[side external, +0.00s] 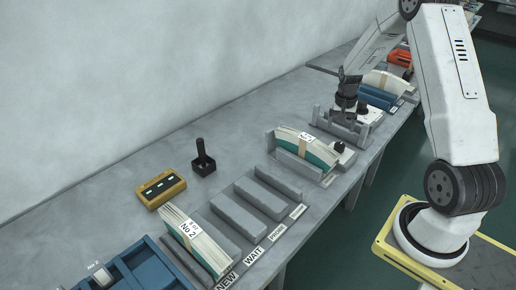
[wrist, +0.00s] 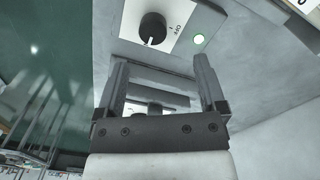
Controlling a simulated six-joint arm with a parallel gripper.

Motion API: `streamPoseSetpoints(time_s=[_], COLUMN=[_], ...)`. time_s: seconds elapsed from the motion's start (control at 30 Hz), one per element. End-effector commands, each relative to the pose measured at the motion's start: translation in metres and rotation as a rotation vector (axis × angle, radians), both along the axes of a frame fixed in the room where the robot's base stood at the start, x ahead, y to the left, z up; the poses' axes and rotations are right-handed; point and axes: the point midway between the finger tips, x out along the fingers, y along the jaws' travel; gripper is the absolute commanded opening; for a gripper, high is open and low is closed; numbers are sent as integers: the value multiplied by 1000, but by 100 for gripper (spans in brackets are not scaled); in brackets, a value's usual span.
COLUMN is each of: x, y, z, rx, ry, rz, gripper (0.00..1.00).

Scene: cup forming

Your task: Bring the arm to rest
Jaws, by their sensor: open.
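My gripper (side external: 347,104) is over the far part of the bench in the side view, just above a grey fixture (side external: 345,128) with upright posts. In the wrist view my gripper (wrist: 162,68) has its two fingers wide apart with nothing held between them. Part of a second knob shows between the fingers. I cannot tell whether the gripper touches the fixture.
On the bench (side external: 150,226) stand a banded paper stack (side external: 195,240) labelled No 2, another banded stack (side external: 305,150) in a holder, a yellow box (side external: 160,188), a black joystick (side external: 203,160) and a blue tray (side external: 120,275). The bench between wall and holders is mostly clear.

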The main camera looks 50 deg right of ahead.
Motion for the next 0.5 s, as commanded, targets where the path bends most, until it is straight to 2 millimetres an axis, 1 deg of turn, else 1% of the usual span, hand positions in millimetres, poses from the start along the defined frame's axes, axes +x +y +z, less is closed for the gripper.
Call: streamPoseSetpoints(time_s=[0.17, 0.27, 0.33, 0.5], x=[12, 17, 18, 11], y=[43, 77, 104, 168], z=[17, 29, 37, 55], rx=[-15, -26, -35, -55], ry=[-23, -43, -58, -97], rz=[130, 234, 317, 521], gripper=[90, 90, 90, 90])
